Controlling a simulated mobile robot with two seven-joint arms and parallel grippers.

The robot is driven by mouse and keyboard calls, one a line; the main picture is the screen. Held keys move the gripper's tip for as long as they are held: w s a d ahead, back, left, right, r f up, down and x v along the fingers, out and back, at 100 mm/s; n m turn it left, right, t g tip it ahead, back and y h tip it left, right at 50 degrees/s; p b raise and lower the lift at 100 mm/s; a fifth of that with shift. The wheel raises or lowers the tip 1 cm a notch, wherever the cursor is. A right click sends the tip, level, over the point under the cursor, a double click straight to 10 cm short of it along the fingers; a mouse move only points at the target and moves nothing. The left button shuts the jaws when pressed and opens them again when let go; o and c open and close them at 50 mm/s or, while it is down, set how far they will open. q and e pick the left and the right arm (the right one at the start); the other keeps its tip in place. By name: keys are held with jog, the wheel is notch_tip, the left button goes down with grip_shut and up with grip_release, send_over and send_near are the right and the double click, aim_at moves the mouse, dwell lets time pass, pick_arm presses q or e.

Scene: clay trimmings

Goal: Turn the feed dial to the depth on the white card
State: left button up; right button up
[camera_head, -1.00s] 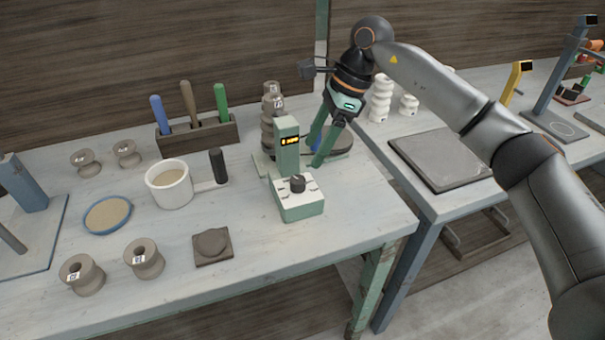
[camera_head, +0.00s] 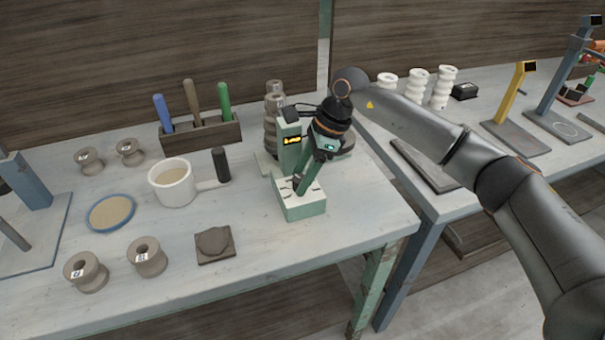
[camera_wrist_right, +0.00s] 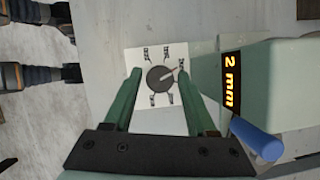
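The feed dial is a dark round knob (camera_wrist_right: 160,79) with a pale reddish pointer line, on a white plate (camera_wrist_right: 148,58) with several marks around it. Its line points to the upper right in the wrist view. The green machine (camera_head: 303,207) carrying it stands near the table's right end. Its display (camera_wrist_right: 231,80) reads "2 mm" in orange. My right gripper (camera_wrist_right: 159,73) is open, one green finger on each side of the dial. In the head view the right gripper (camera_head: 301,187) reaches down over the plate and mostly hides the dial. I cannot make out a separate white card.
A stack of clay pieces (camera_head: 275,100) stands behind the machine. The table's front right is clear.

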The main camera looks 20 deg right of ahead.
grip_shut()
jog(key=shift+m, duration=0.3)
